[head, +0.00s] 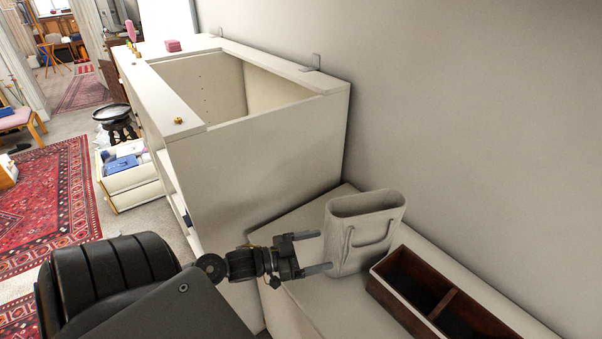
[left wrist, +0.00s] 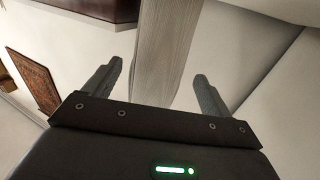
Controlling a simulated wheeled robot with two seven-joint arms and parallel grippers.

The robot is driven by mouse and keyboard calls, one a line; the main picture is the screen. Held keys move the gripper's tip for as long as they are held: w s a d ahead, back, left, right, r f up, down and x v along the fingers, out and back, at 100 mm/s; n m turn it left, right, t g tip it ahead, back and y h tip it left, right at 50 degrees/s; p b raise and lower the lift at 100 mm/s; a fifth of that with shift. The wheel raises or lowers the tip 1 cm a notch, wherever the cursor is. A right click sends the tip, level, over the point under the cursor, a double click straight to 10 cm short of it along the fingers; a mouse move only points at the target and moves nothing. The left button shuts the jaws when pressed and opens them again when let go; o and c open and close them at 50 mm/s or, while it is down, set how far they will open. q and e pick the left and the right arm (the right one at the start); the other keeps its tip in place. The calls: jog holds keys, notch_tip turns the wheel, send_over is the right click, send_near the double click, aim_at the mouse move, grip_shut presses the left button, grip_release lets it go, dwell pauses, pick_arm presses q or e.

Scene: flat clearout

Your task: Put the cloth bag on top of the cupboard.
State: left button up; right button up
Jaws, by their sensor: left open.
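The cloth bag (head: 364,240), pale grey with a looped handle on its side, stands upright on a low white cabinet (head: 335,315). The tall white cupboard (head: 255,160) stands beyond it on the left; its top has a rim around a deep open recess. My left gripper (head: 326,251) is open at the bag's left side, fingers pointing at it. In the left wrist view a grey woven strip, seemingly the bag's narrow side (left wrist: 165,60), lies between the open fingers (left wrist: 158,85), with gaps on both sides. My right gripper is not in view.
A dark wooden divided box (head: 425,290) sits just right of the bag. A pink box (head: 172,45), a brass knob (head: 179,121) and a metal bracket (head: 313,66) are on the cupboard's top rim. An open drawer (head: 130,180) juts out at left. The wall runs close behind.

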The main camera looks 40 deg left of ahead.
pick_arm(q)
jog(key=v, duration=0.4)
jog(key=shift+s+a+b, duration=0.15)
jog(key=shift+s+b, duration=0.15)
jog(key=shift+s, duration=0.1)
